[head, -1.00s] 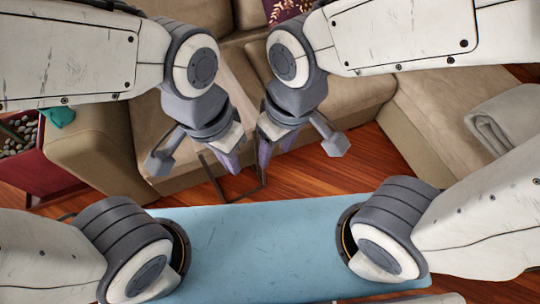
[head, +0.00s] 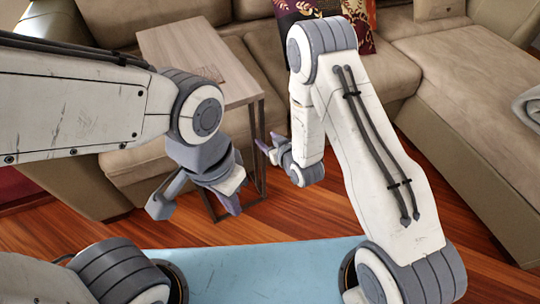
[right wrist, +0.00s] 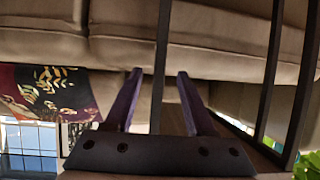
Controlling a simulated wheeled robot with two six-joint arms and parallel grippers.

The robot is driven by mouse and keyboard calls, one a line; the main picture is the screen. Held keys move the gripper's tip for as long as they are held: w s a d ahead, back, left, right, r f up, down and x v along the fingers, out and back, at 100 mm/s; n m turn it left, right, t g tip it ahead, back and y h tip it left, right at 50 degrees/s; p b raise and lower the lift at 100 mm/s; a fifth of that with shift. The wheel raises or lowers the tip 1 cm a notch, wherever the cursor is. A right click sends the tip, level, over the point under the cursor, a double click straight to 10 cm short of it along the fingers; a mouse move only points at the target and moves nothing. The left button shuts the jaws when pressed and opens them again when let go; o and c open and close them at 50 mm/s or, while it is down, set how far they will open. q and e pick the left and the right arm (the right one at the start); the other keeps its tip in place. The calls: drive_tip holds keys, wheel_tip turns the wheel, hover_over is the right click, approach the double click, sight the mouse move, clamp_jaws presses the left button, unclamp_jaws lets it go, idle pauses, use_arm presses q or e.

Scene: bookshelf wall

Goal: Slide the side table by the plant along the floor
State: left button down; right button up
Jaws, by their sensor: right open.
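The side table (head: 195,50) has a light wooden top and thin dark metal legs. It stands against the sofa, its near end towards me. My right gripper (head: 267,146) is open beside the near leg on the right. In the right wrist view a dark upright leg (right wrist: 161,70) shows between the open fingers, with a gap on each side; I cannot tell how deep it sits. My left gripper (head: 231,195) hangs in front of the table's lower frame, its fingers largely hidden. Some green leaves (right wrist: 307,165) show at the right wrist view's lower right corner.
A beige sofa (head: 320,85) with a chaise (head: 470,110) on the right surrounds the table. Patterned cushions (head: 310,10) lie on it. My light blue base top is below. Wooden floor (head: 330,210) is clear between base and sofa.

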sight(254, 130)
drive_tip(key=shift+s+d+f+t, duration=0.1)
drive_tip(key=shift+f+t, duration=0.2)
drive_tip(key=shift+f, duration=0.65)
use_arm(q)
drive_tip(key=shift+f, duration=0.55)
wheel_tip(254, 130, down, 3)
drive_tip(key=b, duration=0.3)
drive_tip(key=shift+f+b, duration=0.2)
drive_tip(key=shift+b, duration=0.2)
use_arm(e)
drive_tip(key=x, duration=1)
drive_tip(key=shift+w, duration=0.25)
clamp_jaws()
